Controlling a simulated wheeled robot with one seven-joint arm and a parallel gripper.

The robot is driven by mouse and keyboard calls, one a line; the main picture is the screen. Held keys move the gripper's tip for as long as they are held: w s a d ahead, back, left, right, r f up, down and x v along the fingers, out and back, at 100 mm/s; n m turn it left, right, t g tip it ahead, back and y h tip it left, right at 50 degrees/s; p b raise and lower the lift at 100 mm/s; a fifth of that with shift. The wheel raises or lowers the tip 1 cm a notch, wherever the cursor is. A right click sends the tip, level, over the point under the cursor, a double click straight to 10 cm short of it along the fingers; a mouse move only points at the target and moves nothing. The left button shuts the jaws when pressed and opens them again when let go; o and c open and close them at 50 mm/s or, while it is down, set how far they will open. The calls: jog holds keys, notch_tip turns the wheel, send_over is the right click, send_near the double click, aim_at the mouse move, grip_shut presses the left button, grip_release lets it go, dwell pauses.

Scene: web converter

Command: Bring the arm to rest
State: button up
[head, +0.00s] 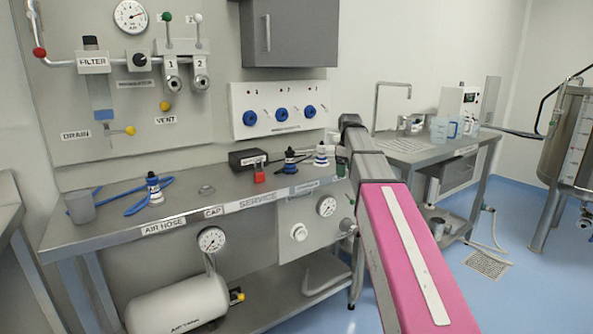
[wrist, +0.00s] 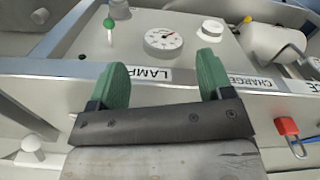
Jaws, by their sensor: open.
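My arm reaches from the lower right over the right end of the steel service bench (head: 115,207). Its pink link (head: 410,262) and grey links show in the head view. My gripper (wrist: 162,76) has two green fingers, spread apart with nothing between them. In the wrist view the fingers are over the bench's front edge, with the LAMP label (wrist: 152,74) partly hidden between them. In the head view the gripper is mostly hidden; a small green part shows by the bench's right end.
A red padlock (head: 259,172) and dark-and-blue fittings (head: 290,160) stand on the bench near my arm. A round gauge (wrist: 163,38) and a green-tipped lever (wrist: 109,30) are close beyond the fingers. A second bench (head: 425,151) and tank (head: 565,140) stand right.

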jog(key=s+f+m, duration=0.3)
jog(key=s+f, duration=0.5)
jog(key=f, duration=0.4)
jog(key=s+f+m, duration=0.3)
jog(key=s+f, duration=0.5)
jog(key=f, duration=0.4)
jog(key=s+f+m, duration=0.4)
jog(key=s+f, duration=0.5)
jog(key=f, duration=0.3)
